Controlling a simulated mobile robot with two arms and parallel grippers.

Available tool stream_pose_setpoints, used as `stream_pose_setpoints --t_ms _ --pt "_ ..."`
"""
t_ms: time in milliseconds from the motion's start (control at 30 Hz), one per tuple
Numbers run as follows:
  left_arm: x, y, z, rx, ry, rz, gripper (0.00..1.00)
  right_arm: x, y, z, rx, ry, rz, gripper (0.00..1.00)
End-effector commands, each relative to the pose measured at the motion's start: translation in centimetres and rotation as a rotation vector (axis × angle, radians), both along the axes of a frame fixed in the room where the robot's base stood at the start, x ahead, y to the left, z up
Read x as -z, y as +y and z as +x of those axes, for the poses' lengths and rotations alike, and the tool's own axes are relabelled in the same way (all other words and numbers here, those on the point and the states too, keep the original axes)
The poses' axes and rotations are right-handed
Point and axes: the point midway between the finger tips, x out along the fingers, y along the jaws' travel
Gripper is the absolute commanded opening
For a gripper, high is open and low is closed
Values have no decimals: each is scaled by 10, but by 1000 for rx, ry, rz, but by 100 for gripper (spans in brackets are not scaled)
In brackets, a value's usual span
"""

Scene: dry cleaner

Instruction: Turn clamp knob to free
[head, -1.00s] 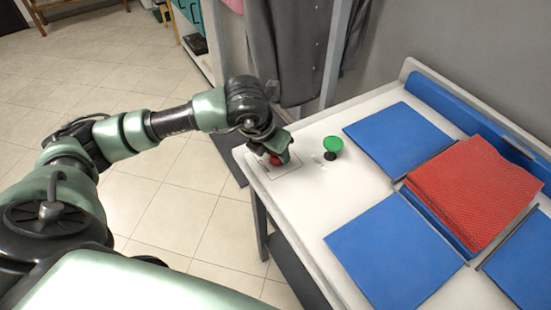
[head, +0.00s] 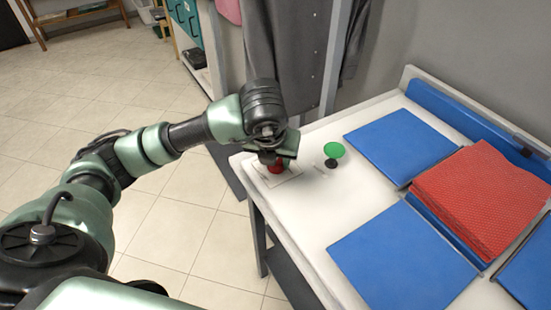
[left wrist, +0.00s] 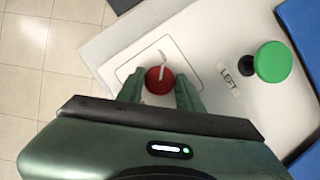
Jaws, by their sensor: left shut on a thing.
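The red knob (head: 277,166) sits on the white table's near left corner, inside a thin outlined square. In the left wrist view the red knob (left wrist: 158,80) shows a white pointer line on top, running up and slightly to the right. My left gripper (head: 275,163) is over it, and in the left wrist view its two green fingers (left wrist: 160,92) stand on either side of the knob, shut on it. A green round button (head: 334,150) on a dark stem stands just right of the knob. My right gripper is in neither view.
Blue panels (head: 402,252) and a folded red cloth (head: 482,195) cover the table's right part. Grey garments (head: 298,55) hang behind the table. Open tiled floor (head: 170,225) lies to the left.

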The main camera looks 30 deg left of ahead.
Motion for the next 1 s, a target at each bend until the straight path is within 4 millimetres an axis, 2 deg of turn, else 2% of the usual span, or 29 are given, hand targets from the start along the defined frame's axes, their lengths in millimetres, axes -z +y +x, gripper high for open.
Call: stream_pose_setpoints --t_ms 200,233,300,667,1000 --pt "0 0 0 -2 1 0 0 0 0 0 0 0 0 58" --pt "0 0 0 -2 1 0 45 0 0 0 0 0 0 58" --pt "0 0 0 -1 1 -1 58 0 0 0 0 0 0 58" --pt "-4 -1 -1 1 -1 -2 58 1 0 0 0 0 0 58" --pt "-54 -6 -20 1 -4 -1 58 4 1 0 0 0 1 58"
